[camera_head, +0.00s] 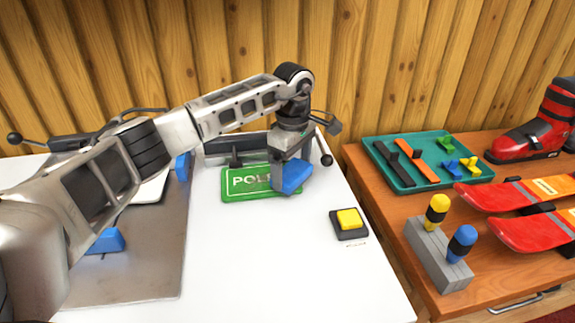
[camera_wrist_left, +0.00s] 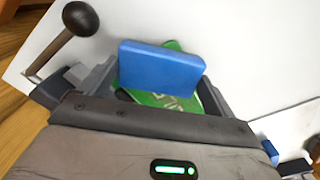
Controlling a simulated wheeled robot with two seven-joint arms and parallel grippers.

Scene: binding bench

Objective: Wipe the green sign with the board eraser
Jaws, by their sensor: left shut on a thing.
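The green sign (camera_head: 235,186) with white lettering lies on the white bench top in the head view. My left gripper (camera_head: 287,170) is over its right part, shut on a blue block, the board eraser (camera_head: 296,177). The eraser covers the right end of the lettering. In the left wrist view the eraser (camera_wrist_left: 160,68) sits between the fingers, with part of the green sign (camera_wrist_left: 160,99) showing behind and below it. I cannot tell whether the eraser touches the sign. My right gripper is not in view.
A yellow button on a dark base (camera_head: 348,220) is on the bench right of the sign. A grey metal plate (camera_head: 150,265) lies at left. On the wooden table at right are a teal tray (camera_head: 404,187), a grey block with yellow and blue handles (camera_head: 436,252), red skis and a boot.

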